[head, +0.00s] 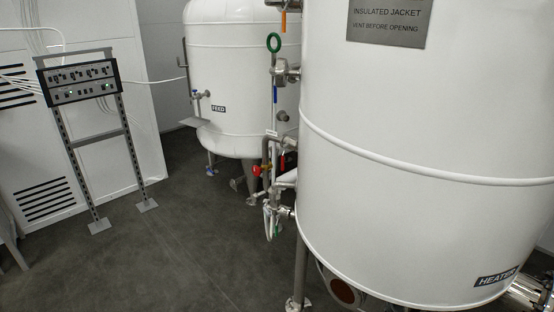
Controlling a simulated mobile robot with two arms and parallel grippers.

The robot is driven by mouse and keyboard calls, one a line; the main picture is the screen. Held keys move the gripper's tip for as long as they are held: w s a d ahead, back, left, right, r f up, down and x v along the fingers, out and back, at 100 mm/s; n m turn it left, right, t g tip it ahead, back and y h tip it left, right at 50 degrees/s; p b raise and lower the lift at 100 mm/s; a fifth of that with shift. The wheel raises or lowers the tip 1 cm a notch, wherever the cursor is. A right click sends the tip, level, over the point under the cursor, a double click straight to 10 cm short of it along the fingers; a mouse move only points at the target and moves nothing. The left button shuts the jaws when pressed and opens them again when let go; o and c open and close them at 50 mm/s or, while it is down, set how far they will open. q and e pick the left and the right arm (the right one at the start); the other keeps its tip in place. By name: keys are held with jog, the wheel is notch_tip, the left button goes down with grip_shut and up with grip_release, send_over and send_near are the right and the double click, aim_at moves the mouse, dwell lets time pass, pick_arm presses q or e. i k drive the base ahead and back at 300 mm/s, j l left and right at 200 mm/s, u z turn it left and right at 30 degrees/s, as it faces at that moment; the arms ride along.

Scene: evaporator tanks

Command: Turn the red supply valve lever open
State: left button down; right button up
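A red valve handle (257,170) shows low on the pipework between the two white tanks. A second small red part (283,161), thin and upright, shows just to its right, close to the big tank's edge. Both are small, and I cannot tell which one is the supply valve lever or whether it is open or closed. Neither of my grippers is in the head view.
The big white tank (420,120), labelled HEATER, fills the right side. The tank labelled FEED (240,80) stands behind on legs. Pipes (270,220) hang beside the big tank. A control panel on a stand (80,80) is at left. The grey floor (150,260) between is clear.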

aim_at(285, 147)
jog(key=z, duration=0.2)
jog(key=i+j+z, duration=0.3)
jog(key=z, duration=0.15)
jog(key=i+j+z, duration=0.2)
jog(key=j+z, duration=0.25)
jog(key=i+j, duration=0.15)
jog(key=j, duration=0.2)
jog(key=i+j+z, duration=0.15)
jog(key=j, duration=0.2)
jog(key=i+j, duration=0.15)
jog(key=j, duration=0.25)
jog(key=i+j+z, duration=0.1)
jog(key=j, duration=0.3)
jog(key=i+j+z, duration=0.1)
jog(key=j, duration=0.25)
jog(key=i+j, duration=0.15)
jog(key=j, duration=0.25)
jog(key=i+j+z, duration=0.1)
jog(key=j, duration=0.3)
